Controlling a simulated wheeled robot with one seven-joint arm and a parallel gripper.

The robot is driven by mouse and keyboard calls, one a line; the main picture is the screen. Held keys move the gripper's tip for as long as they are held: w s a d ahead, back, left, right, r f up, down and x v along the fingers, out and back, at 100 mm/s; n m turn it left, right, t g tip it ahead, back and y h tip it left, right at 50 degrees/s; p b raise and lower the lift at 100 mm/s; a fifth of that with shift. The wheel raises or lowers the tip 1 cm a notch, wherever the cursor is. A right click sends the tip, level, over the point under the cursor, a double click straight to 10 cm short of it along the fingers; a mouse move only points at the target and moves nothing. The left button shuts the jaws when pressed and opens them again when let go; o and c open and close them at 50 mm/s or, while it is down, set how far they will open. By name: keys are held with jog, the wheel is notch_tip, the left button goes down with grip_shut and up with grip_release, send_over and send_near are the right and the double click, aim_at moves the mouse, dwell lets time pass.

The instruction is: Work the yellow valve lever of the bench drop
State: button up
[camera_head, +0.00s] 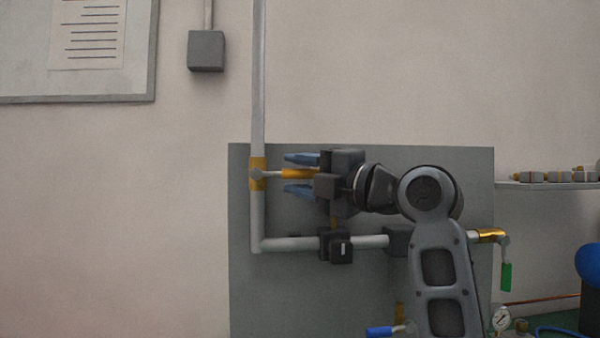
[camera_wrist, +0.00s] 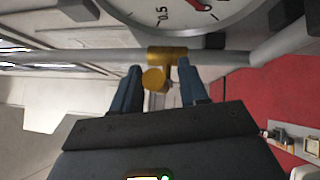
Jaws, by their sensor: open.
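The yellow valve lever (camera_head: 297,174) sticks out sideways to the right from a brass valve body (camera_head: 258,180) on the vertical pipe. It lies across the pipe's line. My gripper (camera_head: 286,173) is open, with one blue finger above the lever and one below, and visible gaps on both sides. In the wrist view, the lever's round yellow end (camera_wrist: 154,79) sits between the fingers of my gripper (camera_wrist: 159,66), with the brass body (camera_wrist: 167,53) just beyond. The lever's right end is hidden by my gripper in the head view.
The pipe (camera_head: 258,110) runs up a grey panel (camera_head: 300,300) and bends right below the valve. A green-handled valve (camera_head: 506,277) and a blue-handled one (camera_head: 380,331) are at lower right. A large gauge (camera_wrist: 195,15) is close behind in the wrist view.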

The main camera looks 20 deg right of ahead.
grip_shut()
dwell(0.3)
dwell(0.3)
